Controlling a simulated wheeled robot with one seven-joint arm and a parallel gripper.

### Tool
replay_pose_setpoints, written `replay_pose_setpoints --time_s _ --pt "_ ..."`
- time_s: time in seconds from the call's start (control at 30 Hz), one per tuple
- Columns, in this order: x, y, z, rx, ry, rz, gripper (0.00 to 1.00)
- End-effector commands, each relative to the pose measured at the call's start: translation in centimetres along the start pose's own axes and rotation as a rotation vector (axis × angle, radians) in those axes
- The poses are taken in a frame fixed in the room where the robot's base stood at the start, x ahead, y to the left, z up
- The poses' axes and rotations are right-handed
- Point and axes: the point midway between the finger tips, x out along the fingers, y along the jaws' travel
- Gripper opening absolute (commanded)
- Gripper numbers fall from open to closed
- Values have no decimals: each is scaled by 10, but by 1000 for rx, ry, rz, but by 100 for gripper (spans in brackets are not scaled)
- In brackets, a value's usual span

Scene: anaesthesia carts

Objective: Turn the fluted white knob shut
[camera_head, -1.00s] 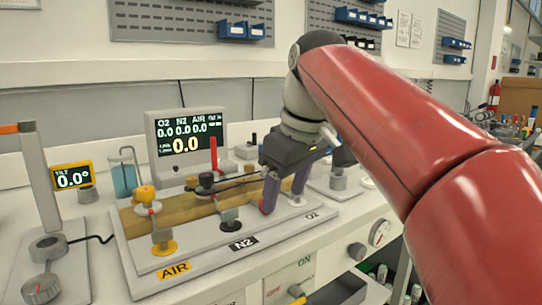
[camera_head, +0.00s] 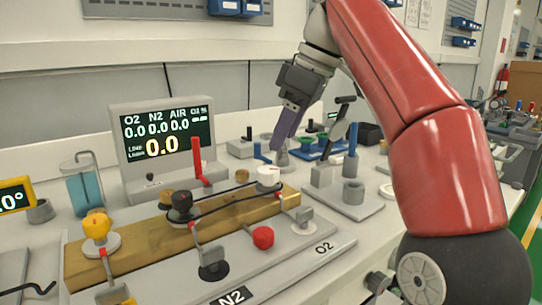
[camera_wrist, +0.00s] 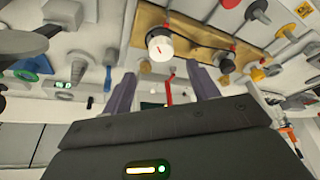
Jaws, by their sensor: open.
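A black knob (camera_head: 180,205) and a yellow knob (camera_head: 97,226) stand along the block, with dark hoses. A red lever (camera_head: 197,160) rises behind. The display (camera_head: 162,134) reads 0.0. A blue-posted fixture (camera_head: 350,167) stands at right. A red knob (camera_head: 263,237) is in front.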

Motion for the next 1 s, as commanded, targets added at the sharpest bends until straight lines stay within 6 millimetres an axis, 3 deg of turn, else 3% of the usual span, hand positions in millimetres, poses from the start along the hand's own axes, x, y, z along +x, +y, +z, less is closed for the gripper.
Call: replay_pose_setpoints --time_s 0.4,0.83,1.0 --pt "64 0 1 0 0 1 59" --pt "74 0 0 0 0 2 59" --pt "74 0 0 0 0 1 37"
